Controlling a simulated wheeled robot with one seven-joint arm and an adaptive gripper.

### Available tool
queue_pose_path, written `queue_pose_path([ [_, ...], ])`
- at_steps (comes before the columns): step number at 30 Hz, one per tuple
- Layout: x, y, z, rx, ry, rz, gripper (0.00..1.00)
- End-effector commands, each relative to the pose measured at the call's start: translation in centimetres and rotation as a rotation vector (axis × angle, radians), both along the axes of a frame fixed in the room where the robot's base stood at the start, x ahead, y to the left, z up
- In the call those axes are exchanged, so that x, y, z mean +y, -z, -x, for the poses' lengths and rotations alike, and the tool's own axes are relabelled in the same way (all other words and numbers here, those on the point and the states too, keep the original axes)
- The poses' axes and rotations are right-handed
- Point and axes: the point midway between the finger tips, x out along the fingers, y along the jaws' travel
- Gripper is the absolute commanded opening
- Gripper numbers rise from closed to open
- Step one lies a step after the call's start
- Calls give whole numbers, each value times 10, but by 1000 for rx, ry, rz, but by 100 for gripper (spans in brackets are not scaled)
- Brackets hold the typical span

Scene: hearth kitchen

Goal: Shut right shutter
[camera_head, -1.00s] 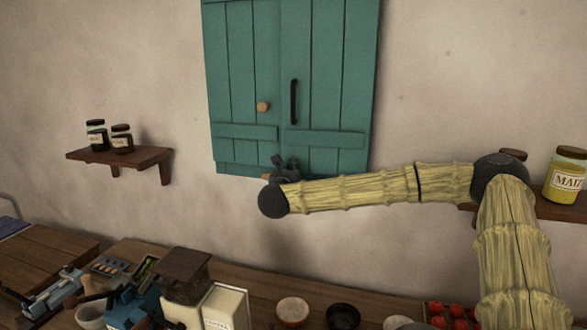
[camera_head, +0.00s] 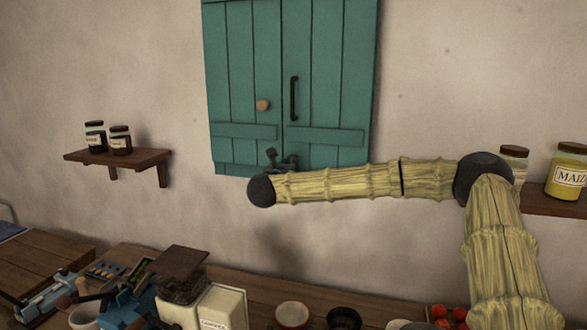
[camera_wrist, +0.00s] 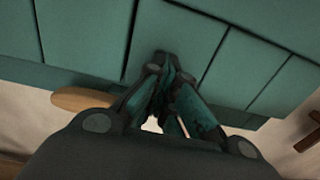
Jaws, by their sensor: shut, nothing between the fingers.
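The right shutter (camera_head: 330,80) is a teal plank panel with a dark vertical handle (camera_head: 294,98). It looks closed or nearly closed beside the left shutter (camera_head: 235,70), which has a round wooden knob (camera_head: 262,105). A thin dark seam lies between the two. My gripper (camera_head: 273,158) is at the bottom edge of the shutters, near the seam and below the handle. In the wrist view my gripper (camera_wrist: 163,62) is shut and empty, its fingertips in front of the teal planks. I cannot tell whether they touch the wood.
A small shelf (camera_head: 117,156) with two jars is on the left wall. Another shelf (camera_head: 550,203) with jars is at the right, beside my arm. The counter below holds a grinder (camera_head: 180,275), a cream canister (camera_head: 222,308) and bowls. The wall between shutters and counter is clear.

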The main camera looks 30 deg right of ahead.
Motion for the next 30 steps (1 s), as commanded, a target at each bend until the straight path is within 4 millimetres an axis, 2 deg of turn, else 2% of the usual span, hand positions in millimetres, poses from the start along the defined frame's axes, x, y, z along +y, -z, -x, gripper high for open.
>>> queue_pose_path([
  [6,-3,-4,0,-7,4,1,0],
  [11,1,-2,2,-7,2,1,0],
  [22,42,3,14,-3,-13,2,0],
  [30,75,3,51,-3,-7,1,0],
])
